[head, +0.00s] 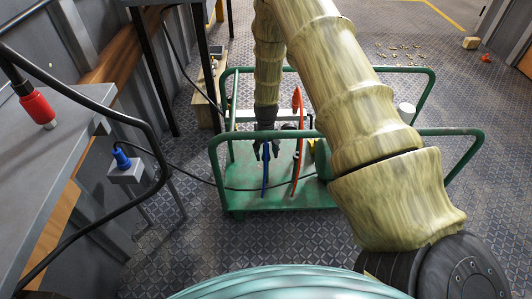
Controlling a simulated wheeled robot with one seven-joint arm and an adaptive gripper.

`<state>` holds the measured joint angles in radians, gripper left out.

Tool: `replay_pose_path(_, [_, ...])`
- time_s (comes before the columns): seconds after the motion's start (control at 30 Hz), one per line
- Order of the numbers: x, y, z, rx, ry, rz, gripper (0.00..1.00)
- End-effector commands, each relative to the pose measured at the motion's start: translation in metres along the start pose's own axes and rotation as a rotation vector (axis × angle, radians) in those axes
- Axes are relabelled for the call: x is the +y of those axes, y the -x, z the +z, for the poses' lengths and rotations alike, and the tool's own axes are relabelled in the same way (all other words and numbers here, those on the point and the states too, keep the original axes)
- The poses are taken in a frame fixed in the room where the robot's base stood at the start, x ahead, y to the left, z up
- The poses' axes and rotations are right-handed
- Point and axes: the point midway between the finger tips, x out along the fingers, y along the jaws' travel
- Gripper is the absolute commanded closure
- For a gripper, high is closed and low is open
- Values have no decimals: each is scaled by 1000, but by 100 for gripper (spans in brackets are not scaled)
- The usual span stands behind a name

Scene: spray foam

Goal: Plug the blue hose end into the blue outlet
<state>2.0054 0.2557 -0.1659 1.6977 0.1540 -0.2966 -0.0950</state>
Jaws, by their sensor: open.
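My gripper (266,153) points down over the green cart, with its fingers open. A thin upright blue piece (265,181), which looks like part of the blue hose, shows just below and between the fingertips. I cannot tell whether the fingers touch it, and its upper part is hidden by the gripper. A blue connector (121,159) sits on a grey box at the left, with a black cable from it. I cannot make out a separate blue outlet.
The green cart (232,195) has raised tube handles around my gripper. An orange-red hose (298,150) stands just right of my gripper.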

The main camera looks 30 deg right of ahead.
Motion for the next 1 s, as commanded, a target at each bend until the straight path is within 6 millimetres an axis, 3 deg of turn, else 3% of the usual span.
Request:
replay_pose_path(0.3, [0,0,0,0,0,0,47])
replay_pose_path(0.57, [0,0,0,0,-1,0,94])
replay_pose_path(0.87, [0,2,0,1,-1,0,94])
replay_pose_path(1.0, [0,15,-1,2,-1,0,95])
